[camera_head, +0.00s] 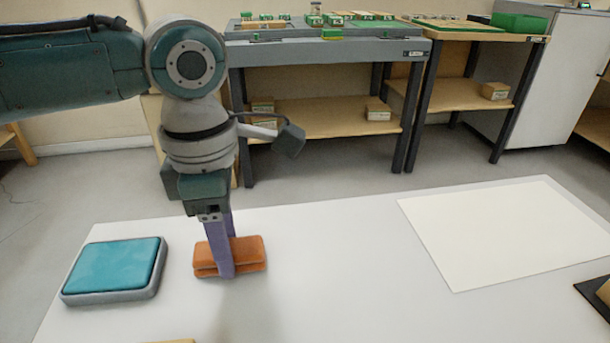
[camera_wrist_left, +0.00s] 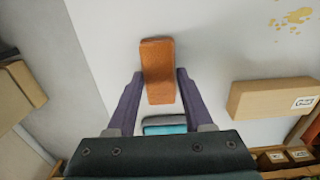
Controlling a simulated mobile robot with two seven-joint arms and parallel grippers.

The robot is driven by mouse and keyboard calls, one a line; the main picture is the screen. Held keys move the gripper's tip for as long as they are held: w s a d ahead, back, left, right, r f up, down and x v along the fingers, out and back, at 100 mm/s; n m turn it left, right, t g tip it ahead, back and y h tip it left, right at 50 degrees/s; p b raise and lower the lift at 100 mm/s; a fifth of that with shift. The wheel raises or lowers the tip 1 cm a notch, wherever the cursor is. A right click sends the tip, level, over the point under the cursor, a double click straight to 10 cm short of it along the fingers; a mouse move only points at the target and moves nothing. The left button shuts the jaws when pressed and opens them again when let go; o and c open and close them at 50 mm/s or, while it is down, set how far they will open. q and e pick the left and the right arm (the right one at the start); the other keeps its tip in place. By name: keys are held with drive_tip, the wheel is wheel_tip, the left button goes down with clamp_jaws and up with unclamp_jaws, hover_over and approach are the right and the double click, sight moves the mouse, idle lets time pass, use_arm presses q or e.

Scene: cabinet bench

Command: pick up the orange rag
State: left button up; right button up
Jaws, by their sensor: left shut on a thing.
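The orange rag (camera_head: 250,253) is a folded, block-like bundle at the left of the white table, right of the teal pad. My left gripper (camera_head: 220,270) points down and is shut on the rag, with purple fingers on either side of it. In the left wrist view the rag (camera_wrist_left: 157,68) stands out between the two fingers of the gripper (camera_wrist_left: 158,85). I cannot tell whether the rag touches the table or hangs just above it. My right gripper is not in view.
A teal pad in a grey tray (camera_head: 68,297) lies left of the rag. A large pale sheet (camera_head: 500,232) covers the table's right. A dark item with a wooden block (camera_head: 592,293) is at the right edge. The middle of the white table (camera_head: 340,270) is clear.

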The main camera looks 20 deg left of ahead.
use_arm(q)
clamp_jaws()
wheel_tip(320, 180, up, 20)
drive_tip(key=p, duration=0.6)
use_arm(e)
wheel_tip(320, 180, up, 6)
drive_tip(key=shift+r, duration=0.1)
use_arm(q)
drive_tip(key=shift+o, duration=2.2)
unclamp_jaws()
drive_tip(key=c, duration=0.7)
drive_tip(key=shift+o, duration=0.2)
